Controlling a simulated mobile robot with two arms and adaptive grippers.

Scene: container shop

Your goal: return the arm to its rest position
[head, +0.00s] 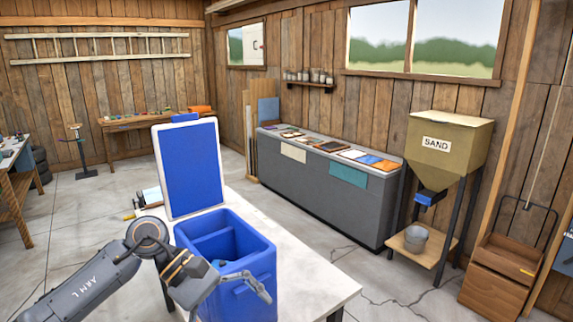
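My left arm comes in from the lower left, with the lettering "ARM L" on it. Its gripper (262,291) is in front of the blue bin (256,268), overlapping the bin's near side in the picture. The fingers are small and seen edge-on, so I cannot tell whether they are open or shut. No held object shows clearly. My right gripper is not in view.
The blue bin stands on a white table (312,285), its blue lid (190,168) raised. The table's right part is clear. Beyond are a grey counter (335,205), a sand hopper (447,150) with a bucket (416,238) below, and a wooden cart (492,285).

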